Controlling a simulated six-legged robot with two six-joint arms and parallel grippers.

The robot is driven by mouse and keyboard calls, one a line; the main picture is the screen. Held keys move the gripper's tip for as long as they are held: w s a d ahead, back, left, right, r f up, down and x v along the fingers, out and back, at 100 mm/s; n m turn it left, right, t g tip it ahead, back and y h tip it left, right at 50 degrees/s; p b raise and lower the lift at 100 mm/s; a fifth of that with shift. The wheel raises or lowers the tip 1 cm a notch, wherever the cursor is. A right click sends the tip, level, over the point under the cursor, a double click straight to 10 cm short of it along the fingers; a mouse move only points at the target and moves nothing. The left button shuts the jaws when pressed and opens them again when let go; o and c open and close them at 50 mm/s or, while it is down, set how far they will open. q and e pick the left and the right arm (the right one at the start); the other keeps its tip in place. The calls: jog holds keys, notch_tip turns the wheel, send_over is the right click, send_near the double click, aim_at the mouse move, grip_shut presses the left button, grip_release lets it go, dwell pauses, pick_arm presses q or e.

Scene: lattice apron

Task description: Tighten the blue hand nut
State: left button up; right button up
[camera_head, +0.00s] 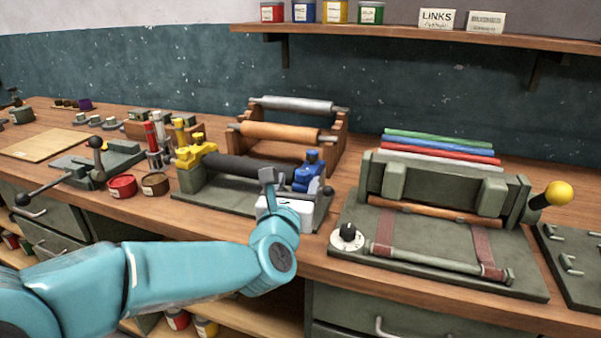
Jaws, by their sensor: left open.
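The blue hand nut (312,157) sits on top of a blue block at the right end of a dark roller (248,168) on a green-grey base. A yellow block with a yellow nut (196,140) holds the roller's left end. My left gripper (296,184) is open at the near side of the blue block, its fingers spread and pointing toward it. Its white body hides part of the base and the block's lower front. I cannot tell whether a finger touches the block. The nut stands clear above the gripper. My right gripper is out of view.
A green press (440,210) with a yellow-knobbed lever (552,195) stands close on the right. Spare rollers rest on a wooden rack (330,150) behind. Red (122,186) and brown (155,184) tins and a black-knobbed lever device (97,165) stand to the left.

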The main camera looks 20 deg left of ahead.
aim_at(298, 175)
pick_arm(q)
jog(key=shift+w+a, duration=0.15)
jog(key=shift+w, duration=1.65)
jog(key=shift+c, duration=0.3)
jog(key=c, duration=1)
jog(key=m+h+b, duration=0.1)
jog(key=h+b, duration=0.1)
jog(key=b, duration=0.4)
jog(key=m+h+b, duration=0.1)
jog(key=h+b, duration=0.1)
jog(key=b, duration=0.4)
jog(key=a+m+h+b, duration=0.1)
jog(key=m+h+b, duration=0.1)
jog(key=b, duration=0.5)
jog(key=shift+w+f+g, duration=0.15)
jog(key=shift+f+g, duration=0.15)
jog(key=shift+f, duration=0.1)
jog(key=shift+r+m+h+b, duration=0.15)
jog(key=shift+m+h+b, duration=0.25)
jog(key=shift+h+b, duration=0.25)
jog(key=shift+r, duration=0.15)
